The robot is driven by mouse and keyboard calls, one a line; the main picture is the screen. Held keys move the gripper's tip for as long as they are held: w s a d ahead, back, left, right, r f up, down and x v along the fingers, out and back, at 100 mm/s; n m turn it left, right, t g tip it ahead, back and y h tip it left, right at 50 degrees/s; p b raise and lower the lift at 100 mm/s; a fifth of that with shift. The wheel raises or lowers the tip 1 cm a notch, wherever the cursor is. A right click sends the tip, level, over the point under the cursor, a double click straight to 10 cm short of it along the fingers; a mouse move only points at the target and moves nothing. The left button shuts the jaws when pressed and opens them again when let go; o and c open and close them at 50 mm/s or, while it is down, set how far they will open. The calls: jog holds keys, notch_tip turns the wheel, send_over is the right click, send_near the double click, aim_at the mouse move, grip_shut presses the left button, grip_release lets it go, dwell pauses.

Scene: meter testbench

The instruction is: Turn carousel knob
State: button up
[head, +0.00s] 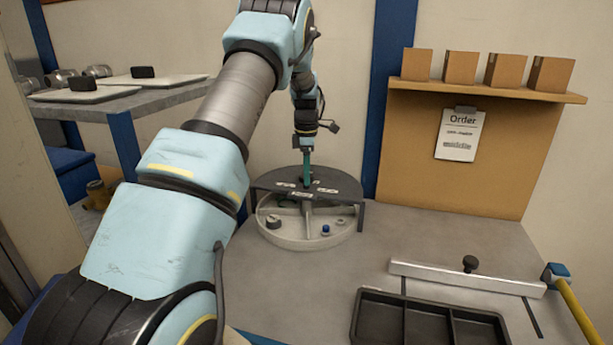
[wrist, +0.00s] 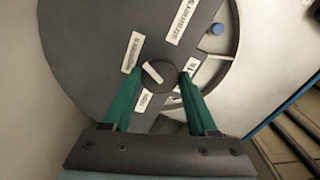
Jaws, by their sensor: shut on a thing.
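The carousel (head: 290,240) is a round light-grey tray with compartments under a dark half cover (head: 275,180), at the back of the bench. Its knob (wrist: 158,76) is dark and round with a white pointer bar and sits in the middle of the cover. The pointer tilts toward the upper left in the wrist view. My gripper (head: 307,166) comes down from above, and its green fingers (wrist: 161,74) stand on either side of the knob, shut on it. In the head view the fingers mostly hide the knob.
White labels surround the knob; one reads "strainers" (wrist: 183,22). Small parts, one with a blue cap (head: 326,230), lie in the open compartments. A black divided tray (head: 378,322) and a metal bar (head: 450,276) are at front right. An order sheet (head: 459,135) hangs behind. The bench middle is clear.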

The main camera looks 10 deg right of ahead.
jog(key=m+b, duration=0.1)
jog(key=m, duration=0.2)
jog(key=shift+m, duration=0.4)
jog(key=m, duration=0.3)
jog(key=shift+m+b, duration=0.3)
jog(key=shift+b, duration=0.1)
jog(key=m, duration=0.3)
jog(key=shift+m+b, duration=0.3)
jog(key=shift+m, duration=0.1)
jog(key=m, duration=0.8)
jog(key=shift+b, duration=0.35)
jog(key=m, duration=0.3)
jog(key=shift+m, duration=0.3)
jog(key=m, duration=0.4)
jog(key=shift+m, duration=1.8)
